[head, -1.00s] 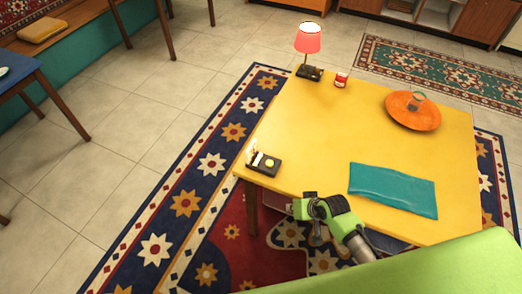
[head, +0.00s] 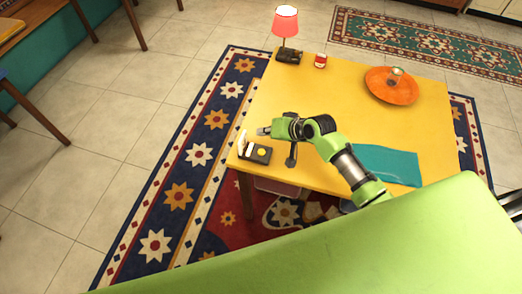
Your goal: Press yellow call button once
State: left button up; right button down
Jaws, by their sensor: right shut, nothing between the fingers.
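The yellow call button (head: 261,153) is a small round yellow disc on a black box (head: 249,156) at the near left corner of the yellow table (head: 310,100). A thin white upright piece stands at the left of the box. My right gripper (head: 264,131) is shut and empty. It is above the table, just beyond the box in the picture, with its fingertips pointing left. It appears apart from the button, though its exact height is hard to judge. My left gripper is not in view.
A lamp with a red shade (head: 285,24) and a red can (head: 320,60) stand at the far left of the table. An orange dish (head: 392,87) lies at the far right. A teal cloth (head: 388,165) lies partly behind my right arm.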

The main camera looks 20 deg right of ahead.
jog(key=shift+f, duration=0.1)
jog(key=b, duration=0.7)
send_over(263, 153)
notch_tip(263, 153, down, 6)
jog(key=shift+w+d+f, duration=0.1)
jog(key=shift+w+f, duration=0.05)
jog(key=shift+f, duration=0.05)
notch_tip(263, 153, down, 2)
jog(key=shift+f+b, duration=0.1)
jog(key=shift+b, duration=0.65)
jog(key=shift+f, duration=0.1)
jog(key=shift+f, duration=0.35)
jog(key=shift+f+b, duration=0.3)
jog(key=shift+f, duration=0.1)
dwell(0.8)
jog(key=shift+r+p, duration=0.85)
jog(key=shift+p, duration=0.15)
